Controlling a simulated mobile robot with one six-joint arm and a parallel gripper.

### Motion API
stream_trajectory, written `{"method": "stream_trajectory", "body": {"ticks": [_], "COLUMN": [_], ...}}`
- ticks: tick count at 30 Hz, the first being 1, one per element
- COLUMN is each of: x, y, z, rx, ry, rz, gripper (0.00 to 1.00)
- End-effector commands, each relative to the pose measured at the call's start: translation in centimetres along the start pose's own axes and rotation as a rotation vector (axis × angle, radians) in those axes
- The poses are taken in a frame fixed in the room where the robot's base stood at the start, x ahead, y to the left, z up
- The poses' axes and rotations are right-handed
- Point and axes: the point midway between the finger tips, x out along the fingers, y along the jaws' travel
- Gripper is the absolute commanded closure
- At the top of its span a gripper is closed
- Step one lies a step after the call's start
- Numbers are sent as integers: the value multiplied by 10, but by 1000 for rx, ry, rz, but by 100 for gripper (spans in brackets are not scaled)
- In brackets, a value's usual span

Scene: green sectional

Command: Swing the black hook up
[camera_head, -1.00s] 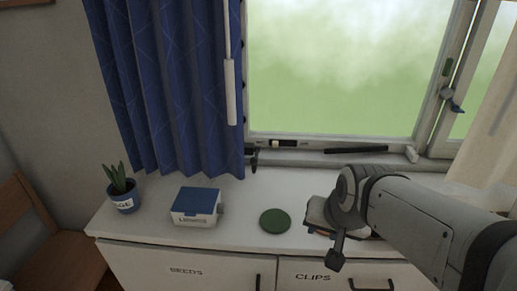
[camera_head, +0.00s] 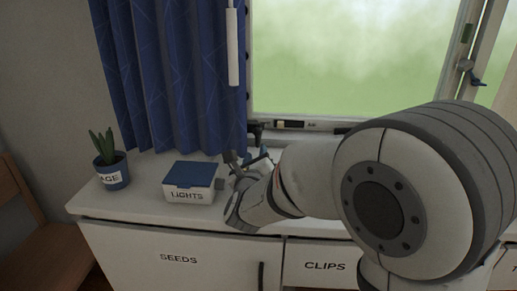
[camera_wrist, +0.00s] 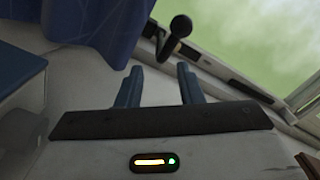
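The black hook (camera_wrist: 178,32) has a round knob at its upper end in the wrist view and sits at the window frame's edge, just beyond my fingertips. In the head view the hook (camera_head: 254,130) is a small dark shape at the lower left corner of the window, beside the curtain. My gripper (camera_wrist: 158,72) is open, with its two blue fingers apart and nothing between them. In the head view my gripper (camera_head: 248,158) is in front of and below the hook. The hook's lower part is close to the fingers; I cannot tell whether they touch.
A blue-lidded LIGHTS box (camera_head: 189,184) stands just left of my gripper. A potted plant (camera_head: 111,172) stands farther left on the white cabinet (camera_head: 145,205). The blue curtain (camera_head: 170,80) hangs behind them. My arm hides the counter's right side.

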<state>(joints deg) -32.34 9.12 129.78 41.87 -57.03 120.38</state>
Motion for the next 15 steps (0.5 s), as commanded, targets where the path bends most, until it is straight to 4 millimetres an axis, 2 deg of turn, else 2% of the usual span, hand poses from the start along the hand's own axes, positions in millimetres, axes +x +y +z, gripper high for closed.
{"method": "stream_trajectory", "body": {"ticks": [9, 15], "x": [50, 68], "y": [-2, -1], "z": [0, 1], "rx": [-2, -1], "ry": [1, 0], "rz": [-1, 2], "gripper": [67, 67]}}
